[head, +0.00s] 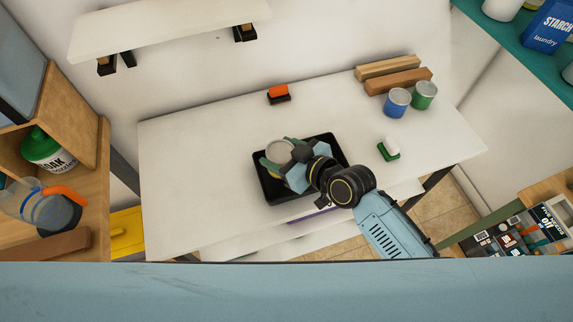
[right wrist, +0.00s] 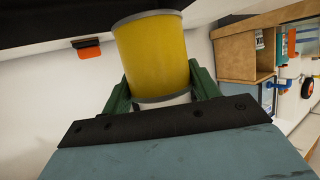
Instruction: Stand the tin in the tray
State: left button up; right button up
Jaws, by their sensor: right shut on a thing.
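A yellow tin (right wrist: 155,58) with silver rims fills the space between the green fingers of my right gripper (right wrist: 160,88) in the right wrist view. In the head view the tin's round silver top (head: 278,150) faces up and the tin looks about upright. My right gripper (head: 284,157) is shut on its sides. The black tray (head: 268,193) lies on the white table under the tin and gripper. The tin is over the tray's left part; I cannot tell whether it touches the tray floor. My left gripper is not in view.
The white table (head: 190,165) is clear on the left. An orange and black brush (head: 279,94) lies behind the tray. A shelf (head: 165,25) hangs above.

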jog(key=shift+f+b, duration=0.6)
jog(key=shift+f, duration=1.85)
jog(key=shift+f, duration=0.1)
jog(key=o, duration=1.1)
jog(key=p+v, duration=0.1)
jog(key=v, duration=1.1)
